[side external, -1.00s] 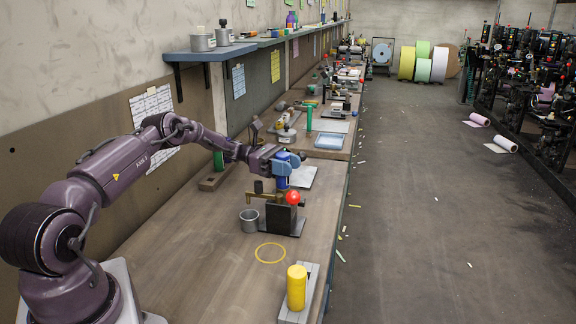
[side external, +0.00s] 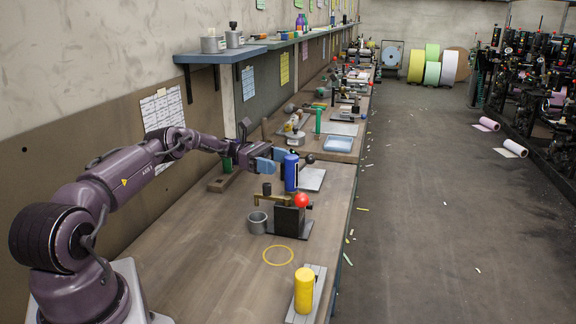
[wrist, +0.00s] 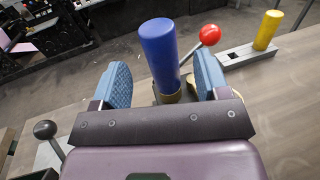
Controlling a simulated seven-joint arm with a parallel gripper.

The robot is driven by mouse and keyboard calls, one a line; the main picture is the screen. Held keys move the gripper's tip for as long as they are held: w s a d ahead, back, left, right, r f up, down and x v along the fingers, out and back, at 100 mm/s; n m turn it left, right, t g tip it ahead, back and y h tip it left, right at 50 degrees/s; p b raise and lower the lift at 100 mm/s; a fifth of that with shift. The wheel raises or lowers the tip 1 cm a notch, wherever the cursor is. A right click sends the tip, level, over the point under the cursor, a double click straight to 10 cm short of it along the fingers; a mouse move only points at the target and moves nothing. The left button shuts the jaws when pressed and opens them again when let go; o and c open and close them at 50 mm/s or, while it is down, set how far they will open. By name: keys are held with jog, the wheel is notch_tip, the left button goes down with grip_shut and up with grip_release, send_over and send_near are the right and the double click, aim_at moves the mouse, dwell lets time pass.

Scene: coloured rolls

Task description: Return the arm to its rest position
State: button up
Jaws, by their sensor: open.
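My gripper (side external: 273,159) is open and empty, held above the bench to the left of the blue roll (side external: 291,173). In the wrist view its two blue fingers stand apart, and the blue roll (wrist: 160,55) shows upright between them, touching neither. In the side view the roll stands behind a black block (side external: 290,221) with a red ball (side external: 302,200). My arm reaches out from the lower left.
A yellow roll (side external: 304,290) stands on a grey plate near the bench's front right edge. A grey cup (side external: 257,222) and a yellow ring mark (side external: 278,256) lie left of it. A shelf (side external: 220,55) runs along the wall above my arm. The near bench top is mostly bare.

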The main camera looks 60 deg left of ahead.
aim_at(294, 158)
jog(key=shift+s+a, duration=0.35)
jog(key=shift+a, duration=0.15)
jog(key=w+d+r+m+g, duration=0.1)
jog(key=d+r, duration=0.1)
jog(key=w+d+r+m+g+y, duration=0.1)
jog(key=d+r, duration=0.1)
jog(key=w+d+r+m+g, duration=0.1)
jog(key=d, duration=0.1)
jog(key=shift+d+r, duration=0.2)
jog(key=shift+r, duration=0.2)
jog(key=s+d+r+m+g+y, duration=0.2)
jog(key=s+d+r+m+y, duration=0.15)
jog(key=d+r, duration=0.35)
jog(key=s+d+r+m+g+y, duration=0.2)
jog(key=d+r+m+y, duration=0.25)
jog(key=d, duration=0.55)
jog(key=s+d+r+m+y, duration=0.35)
jog(key=s+d+m, duration=0.2)
jog(key=s, duration=0.45)
jog(key=s+f+m+t+y, duration=0.2)
jog(key=s+m, duration=0.5)
jog(key=s, duration=0.6)
jog(key=shift+s+d+f+t+y, duration=0.25)
jog(key=shift+d+f+t+y, duration=0.25)
jog(key=shift+t, duration=0.3)
